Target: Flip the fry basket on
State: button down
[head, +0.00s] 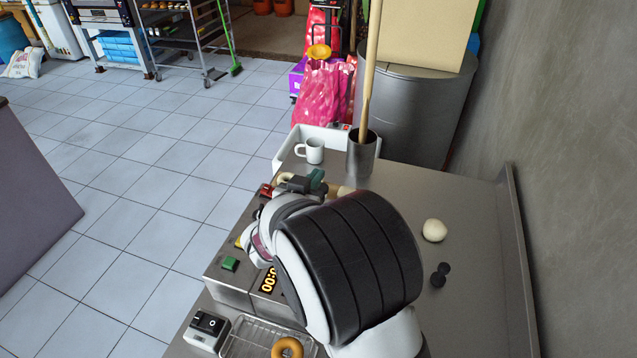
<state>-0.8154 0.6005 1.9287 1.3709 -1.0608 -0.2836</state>
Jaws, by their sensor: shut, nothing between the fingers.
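A wire fry basket (240,343) sits at the bottom of the head view, with a ring doughnut (288,348) in it. A small white box with a black rocker switch (209,323) stands just left of the basket. I cannot tell which way the rocker is tipped. My gripper (302,184) is shut and empty, over the far end of a grey control box, well away from the switch and basket. My arm hides part of the control box and probably part of the basket.
A white mug (310,150) and a metal pot (361,157) stand beyond. A dough ball (434,230) and a dark object (440,275) lie right. Bare counter surrounds them.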

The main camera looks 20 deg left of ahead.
jog(key=v, duration=0.7)
jog(key=shift+s, duration=0.4)
jog(key=shift+r, duration=0.15)
